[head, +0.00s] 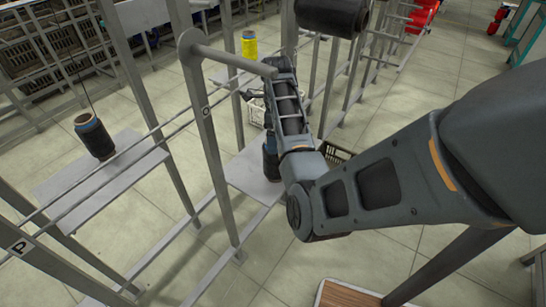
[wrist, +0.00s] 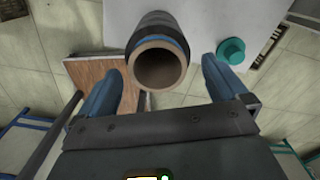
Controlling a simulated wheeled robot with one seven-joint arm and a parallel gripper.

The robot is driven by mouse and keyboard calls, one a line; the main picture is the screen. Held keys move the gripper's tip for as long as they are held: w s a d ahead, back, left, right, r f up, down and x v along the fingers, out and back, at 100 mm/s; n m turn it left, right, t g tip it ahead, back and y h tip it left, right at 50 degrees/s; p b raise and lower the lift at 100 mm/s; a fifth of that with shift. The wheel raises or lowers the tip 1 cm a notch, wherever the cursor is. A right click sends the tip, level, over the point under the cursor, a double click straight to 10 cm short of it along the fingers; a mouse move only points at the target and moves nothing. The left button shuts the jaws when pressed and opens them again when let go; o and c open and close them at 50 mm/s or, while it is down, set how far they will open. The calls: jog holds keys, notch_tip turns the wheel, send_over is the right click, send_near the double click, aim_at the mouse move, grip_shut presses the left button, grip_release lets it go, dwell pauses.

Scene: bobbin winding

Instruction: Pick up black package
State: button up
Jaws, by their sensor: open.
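In the wrist view, a black package (wrist: 164,38) with a blue band and a brown hollow core faces the camera end-on. My gripper (wrist: 160,72) is open, with one blue finger on each side of the package's near end; whether they touch it is not clear. In the head view, a black package (head: 270,158) stands on a low grey shelf (head: 250,178), partly hidden by my arm, and seems to be the same one. Another black package (head: 95,137) stands on the left shelf (head: 60,185). My fingers are hard to make out in the head view.
Grey posts and rails of the rack stand close around my arm. A yellow package (head: 249,45) and a large dark cylinder (head: 333,14) are farther up. A teal round piece (wrist: 231,51) lies right of the package.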

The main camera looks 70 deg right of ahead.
aim_at(275, 159)
notch_tip(275, 159, down, 6)
jog(key=shift+a+f, duration=0.15)
dwell(0.3)
jog(key=c, duration=0.9)
